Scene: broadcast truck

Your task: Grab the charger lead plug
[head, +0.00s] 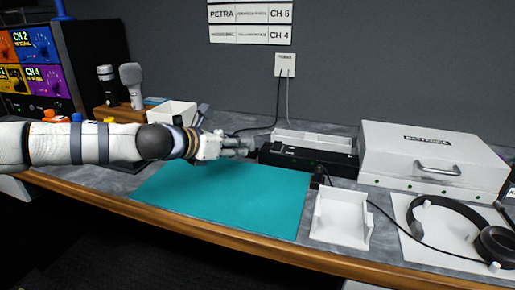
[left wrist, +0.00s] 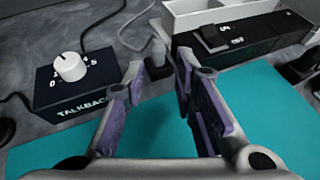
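My left gripper (head: 243,148) reaches in from the left over the back of the teal mat, near the left end of the black charger box (head: 308,160). In the left wrist view the gripper (left wrist: 160,76) is open, with nothing between its fingers. A small grey piece (left wrist: 157,52), which looks like the lead's plug, stands just beyond the gap between the fingertips. A thin grey lead (left wrist: 124,38) curves near it. The black charger box (left wrist: 245,42) is to its right. In the head view the plug is hidden behind my gripper. My right gripper is not in view.
A black talkback box (left wrist: 75,84) with a white knob stands left of the fingers. The teal mat (head: 225,197) is clear. A white tray (head: 340,236), a white case (head: 430,158) and headphones (head: 495,245) are at right. Microphones (head: 131,84) stand at back left.

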